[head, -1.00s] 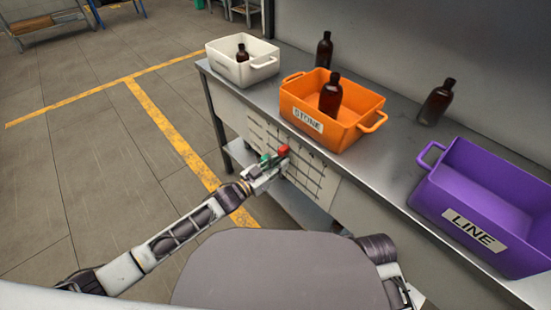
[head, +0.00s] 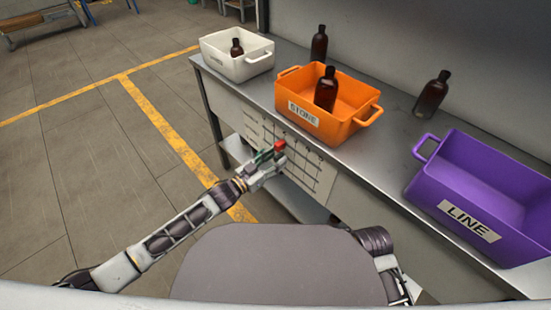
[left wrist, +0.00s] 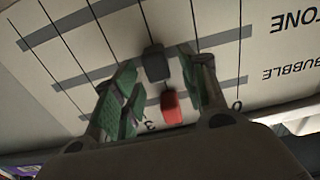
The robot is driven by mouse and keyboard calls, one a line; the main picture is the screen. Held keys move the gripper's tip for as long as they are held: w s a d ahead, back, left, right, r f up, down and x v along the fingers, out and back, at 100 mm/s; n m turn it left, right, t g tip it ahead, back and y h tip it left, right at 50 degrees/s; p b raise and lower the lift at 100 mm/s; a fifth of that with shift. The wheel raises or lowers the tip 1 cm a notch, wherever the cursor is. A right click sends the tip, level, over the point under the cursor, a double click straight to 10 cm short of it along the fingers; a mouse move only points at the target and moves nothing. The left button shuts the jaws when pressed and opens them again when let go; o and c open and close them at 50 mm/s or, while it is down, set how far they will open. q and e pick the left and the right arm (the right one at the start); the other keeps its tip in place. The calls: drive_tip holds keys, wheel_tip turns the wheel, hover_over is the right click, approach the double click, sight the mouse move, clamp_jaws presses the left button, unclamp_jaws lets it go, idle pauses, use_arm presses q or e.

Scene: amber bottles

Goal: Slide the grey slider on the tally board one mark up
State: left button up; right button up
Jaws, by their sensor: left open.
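The tally board (head: 312,172) is a pale panel with dark lines on the bench's front. In the left wrist view it shows grey bars crossed by thin lines, with upside-down lettering. The dark grey slider (left wrist: 155,62) sits on the middle bar, between the fingertips of my left gripper (left wrist: 160,57). That gripper, with green pads, is open around the slider; I cannot tell whether either finger touches it. A red slider (left wrist: 171,107) sits on the neighbouring bar. In the head view, my left gripper (head: 268,158) is at the board and hides the grey slider. My right gripper is out of view.
On the bench stand a white bin (head: 250,66) with a bottle, an orange bin (head: 350,130) with a bottle, and a purple bin (head: 430,185). Two amber bottles (head: 319,45) (head: 432,97) stand behind them.

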use_arm(q)
drive_tip(key=v, duration=1.1)
drive_tip(key=shift+s+a, duration=0.15)
idle(0.3)
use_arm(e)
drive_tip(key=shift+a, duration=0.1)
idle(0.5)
